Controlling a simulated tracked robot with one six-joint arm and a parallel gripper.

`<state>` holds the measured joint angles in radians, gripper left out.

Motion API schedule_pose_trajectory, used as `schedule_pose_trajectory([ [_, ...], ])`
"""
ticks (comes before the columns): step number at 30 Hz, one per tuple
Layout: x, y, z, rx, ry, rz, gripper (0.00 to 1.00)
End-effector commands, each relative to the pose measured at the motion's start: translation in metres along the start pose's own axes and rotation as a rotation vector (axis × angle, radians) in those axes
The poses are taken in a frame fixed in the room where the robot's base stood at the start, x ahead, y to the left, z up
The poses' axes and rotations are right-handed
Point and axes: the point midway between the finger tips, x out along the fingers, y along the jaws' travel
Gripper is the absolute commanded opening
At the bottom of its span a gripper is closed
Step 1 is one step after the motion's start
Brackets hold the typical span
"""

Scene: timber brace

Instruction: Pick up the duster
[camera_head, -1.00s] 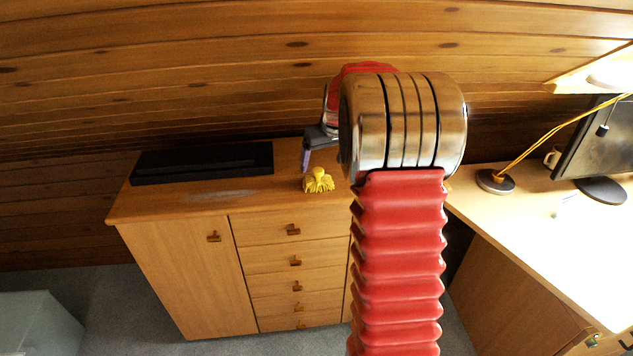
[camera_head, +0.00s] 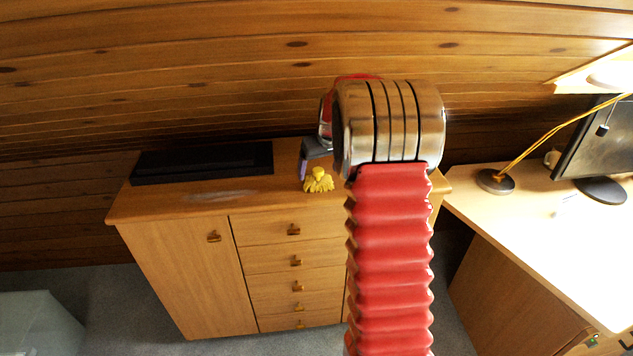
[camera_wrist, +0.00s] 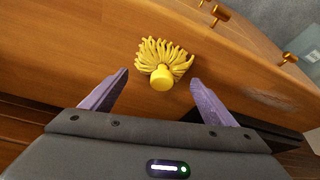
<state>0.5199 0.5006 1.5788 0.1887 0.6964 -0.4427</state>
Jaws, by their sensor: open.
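The yellow duster (camera_head: 318,181) lies on top of the wooden cabinet, near its front edge, just left of my arm. In the wrist view the duster (camera_wrist: 163,62) has a round knob facing my gripper and a fan of yellow strands beyond it. My gripper (camera_wrist: 158,80) is open, with its two purple fingers apart on either side of the knob. The knob is about level with the fingertips, and most strands are beyond them. No contact shows. In the head view my gripper (camera_head: 303,172) is partly hidden behind my arm, close to the duster.
A long black box (camera_head: 203,163) lies on the cabinet top (camera_head: 160,204) to the left. A faint pale smear lies before it. The wooden wall (camera_head: 200,80) rises close behind. A desk (camera_head: 560,240) with a lamp (camera_head: 495,181) and monitor (camera_head: 600,150) stands right.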

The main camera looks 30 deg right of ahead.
Motion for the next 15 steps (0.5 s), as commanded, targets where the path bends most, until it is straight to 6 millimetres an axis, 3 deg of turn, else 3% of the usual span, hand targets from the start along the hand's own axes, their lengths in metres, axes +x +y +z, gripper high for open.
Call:
schedule_pose_trajectory([
  [6,0.025,0.000,0.000,0.000,-0.001,-0.001,0.80],
  [15,0.027,0.000,-0.001,0.000,0.001,0.000,0.80],
])
